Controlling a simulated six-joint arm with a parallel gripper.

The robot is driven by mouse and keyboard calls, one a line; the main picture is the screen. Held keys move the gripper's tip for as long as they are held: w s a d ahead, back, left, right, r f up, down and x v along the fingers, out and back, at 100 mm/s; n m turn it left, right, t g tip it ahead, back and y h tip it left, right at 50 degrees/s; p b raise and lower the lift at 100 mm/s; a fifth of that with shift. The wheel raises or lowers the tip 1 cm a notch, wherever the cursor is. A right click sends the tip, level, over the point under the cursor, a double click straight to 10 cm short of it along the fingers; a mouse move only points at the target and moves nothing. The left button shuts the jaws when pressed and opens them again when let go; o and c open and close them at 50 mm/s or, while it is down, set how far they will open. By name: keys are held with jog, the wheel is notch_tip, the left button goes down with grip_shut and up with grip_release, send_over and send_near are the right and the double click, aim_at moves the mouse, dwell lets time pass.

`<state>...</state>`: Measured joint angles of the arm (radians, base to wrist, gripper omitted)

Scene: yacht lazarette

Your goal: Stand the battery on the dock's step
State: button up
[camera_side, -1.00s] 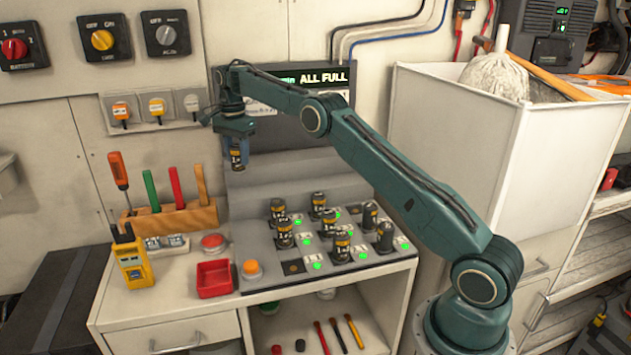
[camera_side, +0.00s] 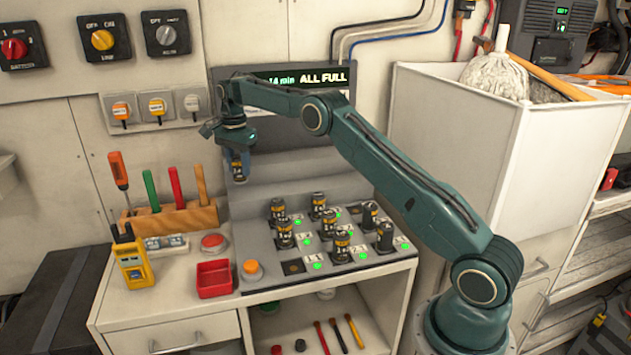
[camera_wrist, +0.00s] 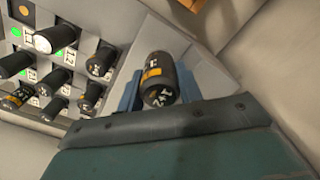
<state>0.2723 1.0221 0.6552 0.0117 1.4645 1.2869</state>
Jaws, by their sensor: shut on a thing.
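My gripper (camera_side: 238,153) is shut on a dark battery (camera_side: 240,171) with an orange-yellow band. It holds the battery over the left end of the grey dock (camera_side: 262,268), by the raised step (camera_side: 290,168) behind the slots. The battery hangs slightly tilted in the side view. I cannot tell whether its lower end touches the step. In the wrist view the battery (camera_wrist: 158,82) sits between the blue fingers (camera_wrist: 132,92), its marked end toward the camera.
Several batteries (camera_side: 330,228) stand in the dock's slots beside green lights. An empty slot (camera_side: 292,267) is at the front left.

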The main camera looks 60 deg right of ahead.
aim_at(238, 157)
jog(key=shift+f, duration=1.6)
jog(key=shift+f, duration=0.1)
jog(key=o, duration=1.2)
jog(key=shift+w+r, duration=0.1)
jog(key=shift+r, duration=0.6)
notch_tip(238, 157, up, 5)
jog(key=shift+r, duration=0.1)
jog(key=shift+s+r, duration=0.2)
jog(key=shift+r, duration=0.25)
